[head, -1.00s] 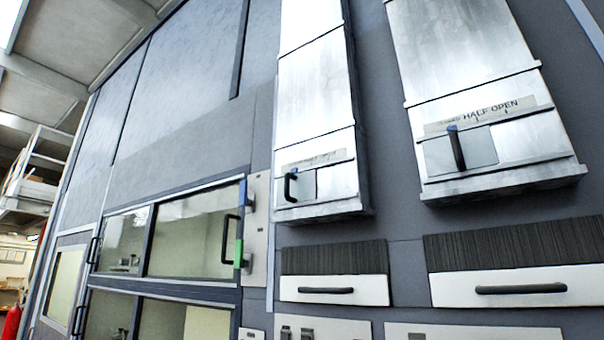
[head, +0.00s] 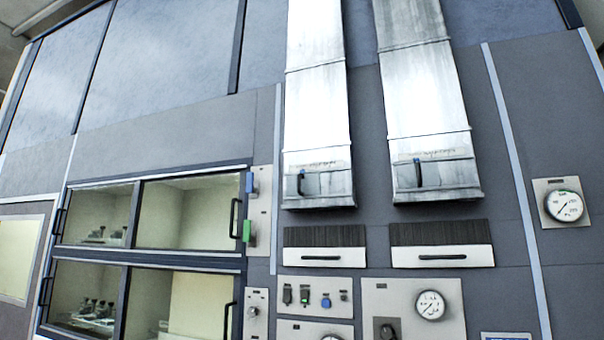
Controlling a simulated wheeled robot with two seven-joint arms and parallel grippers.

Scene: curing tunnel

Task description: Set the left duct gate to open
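The left duct gate (head: 326,183) is a metal plate at the lower end of the left silver duct (head: 318,110). Its black handle (head: 300,182) with a blue top stands near the left end of its slot. The lettering above it is too small to read. The right duct gate (head: 448,175) sits at the foot of the right duct, its black handle (head: 417,173) also toward the left. Neither of my grippers is in view.
Below the ducts are two vented panels with black bar handles (head: 324,257). Glass-doored cabinets (head: 185,215) stand at left. Switch panels and gauges (head: 430,305) sit below, and another gauge (head: 563,205) is at right.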

